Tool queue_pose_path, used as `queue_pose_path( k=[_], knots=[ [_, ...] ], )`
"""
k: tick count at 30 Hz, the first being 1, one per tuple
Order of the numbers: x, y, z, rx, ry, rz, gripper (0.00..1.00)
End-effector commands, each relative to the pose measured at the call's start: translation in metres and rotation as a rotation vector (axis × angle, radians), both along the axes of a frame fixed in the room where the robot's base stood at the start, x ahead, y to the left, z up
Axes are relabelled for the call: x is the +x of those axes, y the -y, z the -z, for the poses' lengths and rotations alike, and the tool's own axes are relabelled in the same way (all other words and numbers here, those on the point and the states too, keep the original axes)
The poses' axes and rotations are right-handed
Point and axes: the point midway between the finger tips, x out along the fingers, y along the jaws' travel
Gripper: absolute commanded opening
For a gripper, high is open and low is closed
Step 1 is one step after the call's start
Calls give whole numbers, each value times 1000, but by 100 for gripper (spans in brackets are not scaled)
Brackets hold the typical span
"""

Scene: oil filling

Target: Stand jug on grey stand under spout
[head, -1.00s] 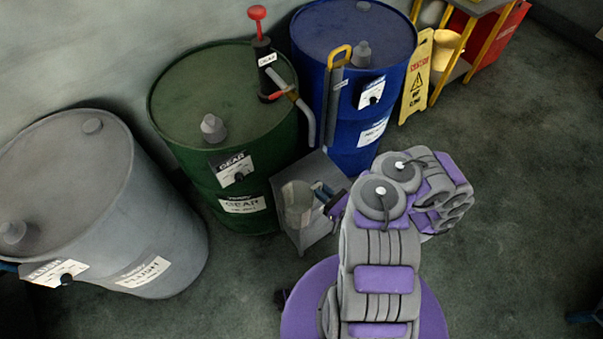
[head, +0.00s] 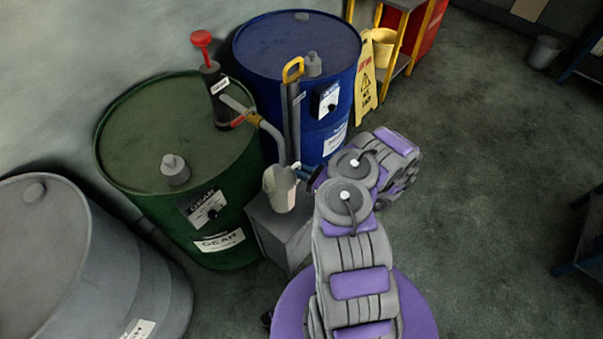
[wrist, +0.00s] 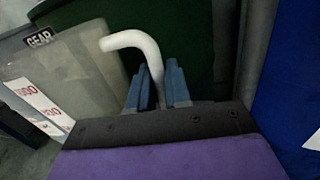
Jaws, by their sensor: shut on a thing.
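The jug (head: 279,190) is a pale, translucent grey container, slightly tilted in the head view. It overlaps the top of the grey stand (head: 284,238); I cannot tell whether its base touches. The spout (head: 272,139) curves down from the green drum's pump, its tip close to the jug's mouth. My gripper (head: 304,172) is at the jug's right side, shut on its handle. In the wrist view the blue fingers (wrist: 158,86) close around the white curved handle (wrist: 134,41), with the jug body (wrist: 78,72) at left. The jug's base is hidden there.
The green drum (head: 150,125) stands behind and left of the stand, the blue drum (head: 290,55) behind it, and a grey drum (head: 75,260) at far left. A yellow wet-floor sign (head: 367,78) stands beyond the blue drum. The floor at right is open.

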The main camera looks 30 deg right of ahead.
Motion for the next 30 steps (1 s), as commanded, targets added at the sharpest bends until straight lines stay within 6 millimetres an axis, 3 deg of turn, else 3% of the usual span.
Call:
queue_pose_path(
  k=[6, 16, 27, 28, 30],
  knots=[
    [14, 22, 3, 4, 2, 0, 0],
    [14, 20, 38, 4, -1, -1, 0],
    [14, 20, 40, 3, 2, 0, 0],
    [14, 21, 39, 3, 2, 0, 21],
    [14, 21, 39, 4, 1, 0, 27]
  ],
)
